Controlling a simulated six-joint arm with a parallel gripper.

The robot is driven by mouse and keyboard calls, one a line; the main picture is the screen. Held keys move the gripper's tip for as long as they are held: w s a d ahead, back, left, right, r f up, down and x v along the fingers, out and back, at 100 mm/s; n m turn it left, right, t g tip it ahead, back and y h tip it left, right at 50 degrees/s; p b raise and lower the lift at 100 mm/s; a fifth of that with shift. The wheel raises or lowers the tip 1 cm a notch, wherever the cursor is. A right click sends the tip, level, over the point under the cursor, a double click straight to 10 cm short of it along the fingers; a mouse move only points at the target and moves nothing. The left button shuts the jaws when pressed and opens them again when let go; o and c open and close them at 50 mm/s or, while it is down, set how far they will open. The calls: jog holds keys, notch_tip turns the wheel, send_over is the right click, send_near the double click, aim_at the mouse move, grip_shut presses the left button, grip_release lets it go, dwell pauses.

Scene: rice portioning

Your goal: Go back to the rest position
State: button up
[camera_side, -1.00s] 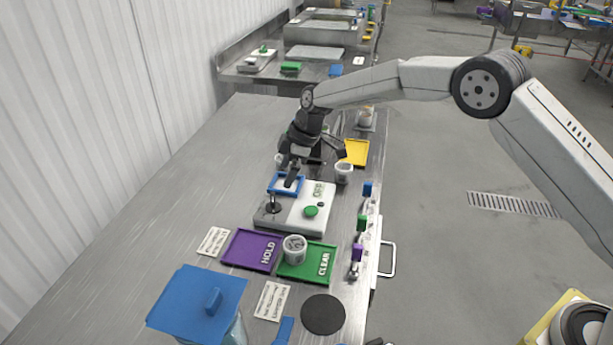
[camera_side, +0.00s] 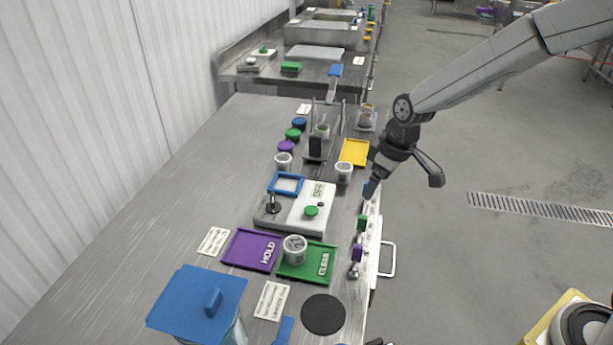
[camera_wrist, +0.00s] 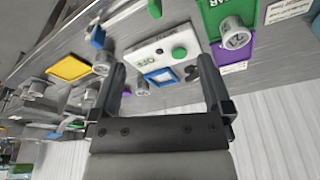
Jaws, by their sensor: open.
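My gripper (camera_side: 371,188) is at the right edge of the steel table (camera_side: 150,255) in the side view, just above the blue-handled item of the row there. In the wrist view my gripper (camera_wrist: 166,98) shows two dark fingers spread apart with nothing between them. The white control box (camera_side: 303,217) with a green button, a black lever and a blue frame (camera_side: 273,188) stands to the left of it. The control box also shows beyond the fingers in the wrist view (camera_wrist: 150,54).
A purple HOLD tray (camera_side: 240,250) and a green CLEAR tray (camera_side: 291,272) lie nearer, with a cup (camera_side: 294,248) at the green one. A yellow tray (camera_side: 355,151) and a cup (camera_side: 344,171) are close to my gripper. A blue-lidded container (camera_side: 190,305) stands in front.

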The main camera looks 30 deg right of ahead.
jog(key=s+d+m, duration=0.2)
jog(key=s, duration=0.6)
jog(key=s+d+f+m+h, duration=0.1)
jog(key=s+d+m, duration=0.1)
jog(key=s, duration=0.5)
jog(key=shift+s+d+f+m, duration=0.15)
jog(key=shift+s+d+m, duration=0.05)
jog(key=shift+s+m, duration=0.2)
